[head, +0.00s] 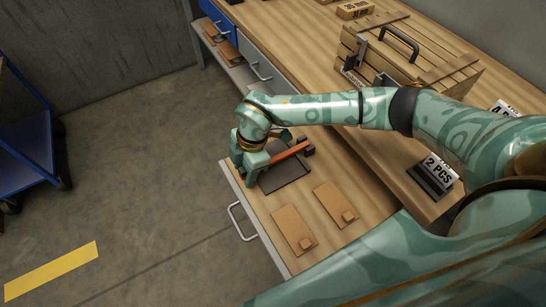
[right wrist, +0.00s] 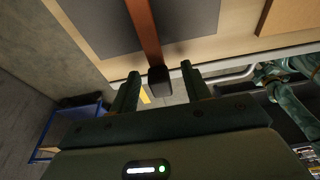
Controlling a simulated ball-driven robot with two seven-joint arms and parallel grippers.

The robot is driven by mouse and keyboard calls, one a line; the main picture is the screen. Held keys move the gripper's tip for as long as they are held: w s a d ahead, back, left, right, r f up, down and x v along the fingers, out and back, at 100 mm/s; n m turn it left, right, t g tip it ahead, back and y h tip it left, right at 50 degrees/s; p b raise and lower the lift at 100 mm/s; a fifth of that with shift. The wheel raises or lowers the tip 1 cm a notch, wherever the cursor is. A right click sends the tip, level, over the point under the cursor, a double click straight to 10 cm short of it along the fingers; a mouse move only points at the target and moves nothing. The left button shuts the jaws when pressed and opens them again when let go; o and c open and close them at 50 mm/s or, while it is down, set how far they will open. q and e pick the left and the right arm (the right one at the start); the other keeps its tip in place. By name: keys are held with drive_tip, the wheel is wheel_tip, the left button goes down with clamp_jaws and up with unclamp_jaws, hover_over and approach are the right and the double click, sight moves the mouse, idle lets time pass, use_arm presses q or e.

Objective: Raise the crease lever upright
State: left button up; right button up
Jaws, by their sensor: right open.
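The crease lever is an orange bar (head: 290,153) lying low across a dark grey plate (head: 285,177) on the pulled-out drawer board. A black block (head: 308,146) is at its right end. In the right wrist view the bar (right wrist: 143,25) ends in a black grip (right wrist: 158,80). My right gripper (head: 247,165) is at the lever's left end. In the right wrist view its two fingers (right wrist: 160,78) are open, one on each side of the black grip, with gaps visible on both sides. In the head view the gripper hides the grip. My left gripper is not in view.
Two brown cards with small blocks (head: 293,230) (head: 335,204) lie on the board (head: 258,210) in front of the plate. A wooden crate (head: 450,75) and a "2 PCS" sign (head: 438,170) stand on the bench. A blue cart (head: 35,150) is at the left; the floor between is clear.

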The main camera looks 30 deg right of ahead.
drive_tip(key=shift+c, duration=0.4)
drive_tip(key=c, duration=0.7)
drive_tip(key=shift+p+v, duration=1.2)
drive_tip(key=shift+v, duration=0.15)
drive_tip(key=shift+a+r, duration=0.1)
drive_tip(key=p+v, duration=0.2)
drive_tip(key=shift+r, duration=0.25)
drive_tip(key=shift+p, duration=0.3)
